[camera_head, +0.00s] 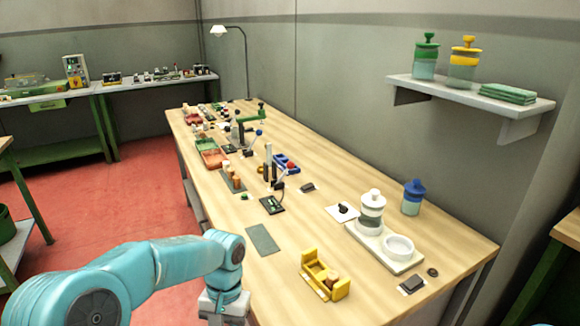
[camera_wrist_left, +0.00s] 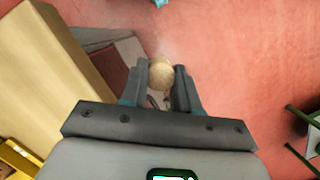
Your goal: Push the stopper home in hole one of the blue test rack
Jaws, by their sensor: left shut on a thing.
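My left gripper (camera_wrist_left: 160,80) is shut on a tan, round-topped cork stopper (camera_wrist_left: 161,73) in the left wrist view. The stopper sits between the two fingertips, with red floor behind it. In the head view my left arm comes in from the lower left, and its wrist is beside the bench's near left edge; the jaws are not visible there. A small blue holder (camera_head: 286,163) with a red piece by it stands mid-bench, well away from the left wrist. I cannot tell whether it is the blue test rack, and its holes are too small to make out. My right gripper is not in view.
The wooden bench (camera_head: 290,222) carries a yellow holder (camera_head: 324,276) with brown pieces, a grey-green mat (camera_head: 262,238), and a white tray (camera_head: 412,262) with jars. Small tools and parts crowd its far half. A wall shelf (camera_head: 470,96) hangs at right.

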